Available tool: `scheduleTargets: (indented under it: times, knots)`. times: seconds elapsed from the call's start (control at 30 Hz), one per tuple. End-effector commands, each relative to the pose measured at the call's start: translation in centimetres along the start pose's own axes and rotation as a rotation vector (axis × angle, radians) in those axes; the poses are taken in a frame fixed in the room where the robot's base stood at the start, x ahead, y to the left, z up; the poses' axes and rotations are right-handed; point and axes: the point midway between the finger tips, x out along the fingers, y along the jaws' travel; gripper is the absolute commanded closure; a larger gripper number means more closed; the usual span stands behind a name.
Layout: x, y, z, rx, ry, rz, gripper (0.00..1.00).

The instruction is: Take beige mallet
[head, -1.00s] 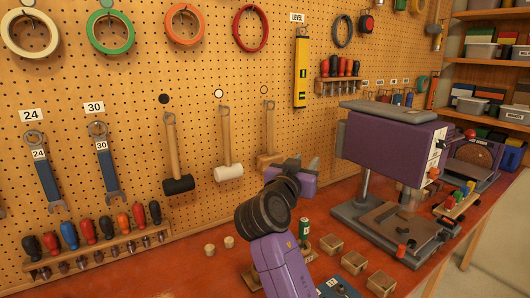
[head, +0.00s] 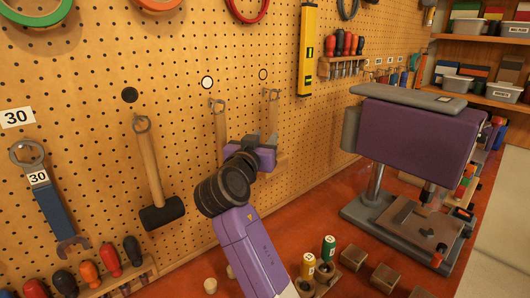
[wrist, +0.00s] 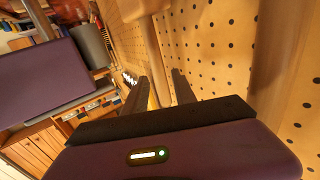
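The beige mallet (head: 272,105) hangs on the pegboard under a beige ring mark. Its handle top shows in the head view; its lower handle and most of its head are hidden behind my gripper (head: 262,138). My gripper is in front of that mallet, and its two fingers are apart. In the wrist view the fingers of my gripper (wrist: 157,84) are also spread, with light wood showing beyond and between them. I cannot tell which mallet that wood belongs to. A large wooden handle (wrist: 268,55) passes close on the right there, outside the fingers.
A white-marked mallet (head: 219,120) hangs just left, its head hidden by my arm. A black mallet (head: 158,190) hangs further left. A yellow level (head: 306,50) and a screwdriver rack (head: 340,67) are to the right. A purple drill press (head: 415,135) stands on the red bench (head: 290,225).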

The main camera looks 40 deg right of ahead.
Motion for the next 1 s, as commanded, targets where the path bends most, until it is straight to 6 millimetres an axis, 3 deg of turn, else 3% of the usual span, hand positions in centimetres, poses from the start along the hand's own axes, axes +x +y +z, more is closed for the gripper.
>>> scheduleTargets:
  times: [0.6, 0.9, 1.0]
  knots:
    - [7.1, 0.4, -0.1, -0.001, 0.000, 0.002, 0.67]
    - [7.5, 0.4, 0.2, 0.000, 0.000, 0.001, 0.67]
    - [7.5, 0.4, 0.2, 0.000, 0.000, 0.001, 0.87]
